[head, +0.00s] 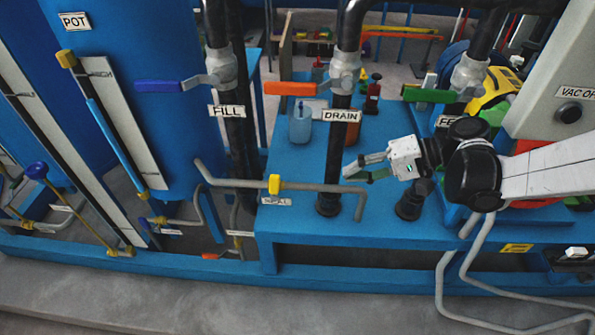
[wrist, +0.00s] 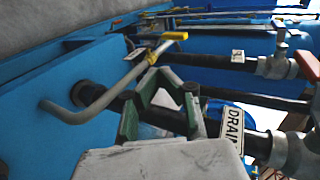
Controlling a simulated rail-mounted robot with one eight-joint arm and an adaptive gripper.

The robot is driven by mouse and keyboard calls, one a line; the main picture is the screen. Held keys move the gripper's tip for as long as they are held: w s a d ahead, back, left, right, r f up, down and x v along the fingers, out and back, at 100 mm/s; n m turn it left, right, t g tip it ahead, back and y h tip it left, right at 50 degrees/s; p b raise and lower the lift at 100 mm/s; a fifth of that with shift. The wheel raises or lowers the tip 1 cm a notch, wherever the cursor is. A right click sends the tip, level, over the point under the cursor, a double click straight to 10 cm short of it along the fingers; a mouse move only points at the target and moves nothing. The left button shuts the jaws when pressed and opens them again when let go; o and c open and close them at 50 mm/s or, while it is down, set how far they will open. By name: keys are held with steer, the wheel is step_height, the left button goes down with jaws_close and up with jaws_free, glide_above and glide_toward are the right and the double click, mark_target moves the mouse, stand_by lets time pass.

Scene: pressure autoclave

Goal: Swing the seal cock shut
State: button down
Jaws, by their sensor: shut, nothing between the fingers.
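The likeliest seal cock is the small cock with a yellow handle (head: 274,184) on a thin grey pipe (head: 322,188) at the front of the blue bench. The small plate (head: 276,201) under it is too small to read for certain. In the wrist view the yellow handle (wrist: 175,36) stands beyond my fingers, and the grey pipe bends down at the left. My gripper (head: 351,172) is shut and empty, to the right of the cock and just above the pipe's right end, apart from the handle. Its green fingers (wrist: 168,78) also show in the wrist view.
Dark vertical pipes carry a blue FILL lever (head: 158,86), a red-orange DRAIN lever (head: 290,88) and a green lever (head: 429,95). The DRAIN pipe (head: 333,160) stands between my gripper and the cock. Bottles (head: 300,124) stand behind.

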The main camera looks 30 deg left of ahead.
steer(key=a+f, duration=0.1)
steer(key=a, duration=0.1)
steer(key=b, duration=0.2)
glide_toward(274, 189)
steer(key=a+f, duration=0.3)
steer(key=a, duration=0.1)
steer(key=shift+s+a+r, duration=0.15)
steer(key=shift+s+a, duration=0.35)
steer(key=shift+s, duration=0.15)
steer(key=shift+s+a+r+b, duration=0.15)
steer(key=shift+a+r+b, duration=0.05)
steer(key=shift+a, duration=0.25)
steer(key=shift+s+a+r+b, duration=0.15)
steer(key=shift+s+a, duration=0.05)
steer(key=shift+a, duration=0.25)
